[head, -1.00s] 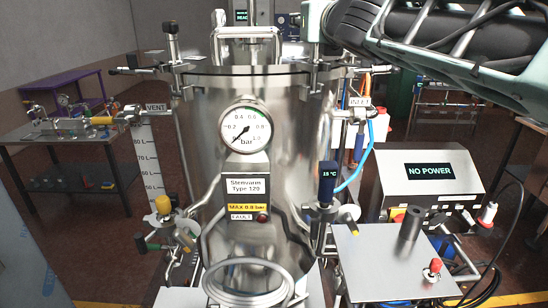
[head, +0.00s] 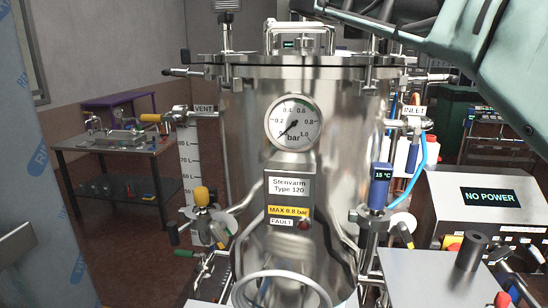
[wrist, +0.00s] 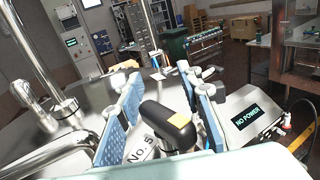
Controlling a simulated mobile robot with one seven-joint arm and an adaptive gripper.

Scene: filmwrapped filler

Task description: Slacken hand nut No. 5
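Hand nut No. 5 is a black bar-shaped knob (wrist: 165,122) with an orange patch, in the lower middle of the wrist view. A white label "No. 5" (wrist: 141,153) lies beside it. My gripper (wrist: 163,92) is open, with one blue-padded finger on each side of the knob. The right finger is close to the knob; I cannot tell if it touches. A gap shows at the left finger. In the head view my arm enters from the top right over the lid (head: 300,72) of the steel vessel (head: 245,130), and I cannot make out nut No. 5 there.
The pressure gauge (head: 293,122) has its needle at the low end. Other lid clamps (head: 226,60) stand around the rim. A "NO POWER" control box (head: 480,225) is on the right. A bench (head: 115,150) stands left, and a wrapped panel (head: 35,150) fills the left edge.

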